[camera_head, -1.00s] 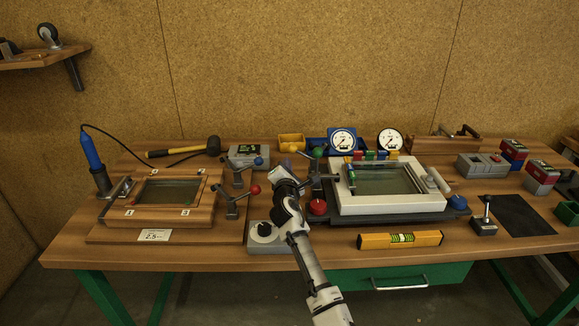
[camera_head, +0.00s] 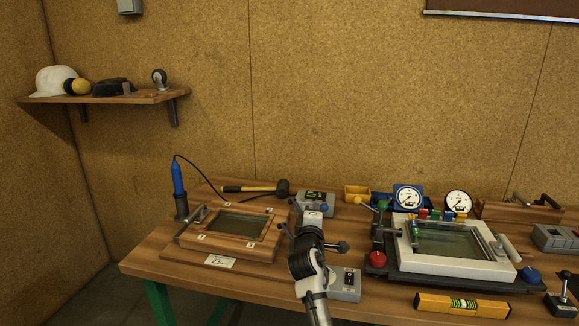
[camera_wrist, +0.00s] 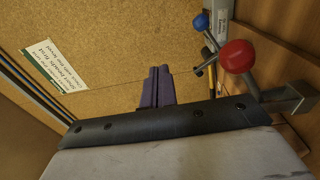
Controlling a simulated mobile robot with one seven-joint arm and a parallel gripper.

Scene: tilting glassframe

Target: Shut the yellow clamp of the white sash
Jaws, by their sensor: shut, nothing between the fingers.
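The white sash (camera_head: 480,269) lies on a dark base at the right of the bench in the head view. Beside its left edge stand dark clamps, one with a green knob (camera_head: 383,205) and one with a yellow knob (camera_head: 361,199). The yellow clamp's lever leans up and left; its lower part is hard to make out. My gripper (camera_head: 313,206) is left of these clamps, by the wooden frame's clamps. Its purple-grey fingers (camera_wrist: 157,74) are shut and empty in the wrist view. The yellow clamp is not seen there.
A red knob (camera_wrist: 238,56) and a blue knob (camera_wrist: 200,20) are close to my gripper in the wrist view. The wooden frame (camera_head: 228,240) is to the left. A yellow bin (camera_head: 356,190) and gauges (camera_head: 408,197) stand behind; a spirit level (camera_head: 463,305) lies in front.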

